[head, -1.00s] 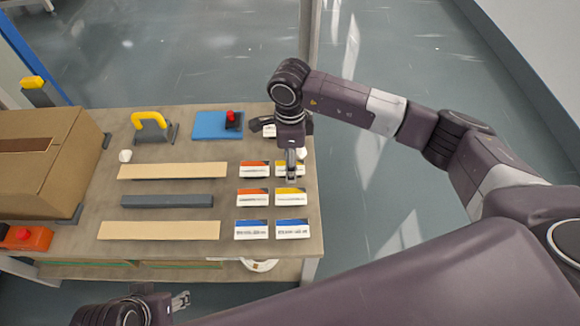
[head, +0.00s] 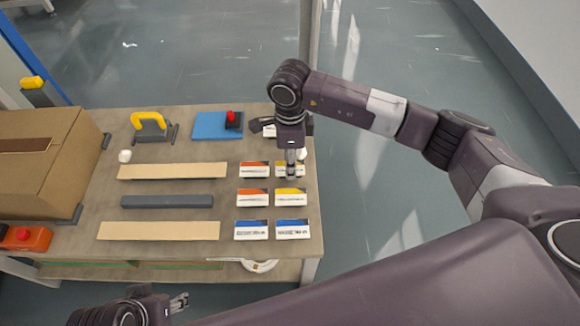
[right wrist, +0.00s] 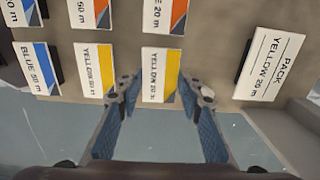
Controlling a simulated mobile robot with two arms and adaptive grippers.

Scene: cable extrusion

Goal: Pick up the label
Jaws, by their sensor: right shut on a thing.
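The label reading YELLOW 20 m (right wrist: 160,75) is white with a yellow band. It sits between the fingertips of my right gripper (right wrist: 160,92) in the right wrist view, and the fingers are shut on it. In the head view this gripper (head: 291,172) points down at the top right label (head: 284,167), partly covering it. A card reading PACK YELLOW 20 m (right wrist: 268,65) lies to the right in the wrist view. My left gripper (head: 180,302) is at the bottom left, off the table's front; its opening is too small to judge.
Other labels stand close by: YELLOW 50 m (right wrist: 95,72), BLUE 50 m (right wrist: 37,68) and orange ones (head: 253,168). Strips (head: 170,171), a blue board (head: 210,126), a yellow handle (head: 149,119) and a cardboard box (head: 45,175) occupy the table (head: 228,218).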

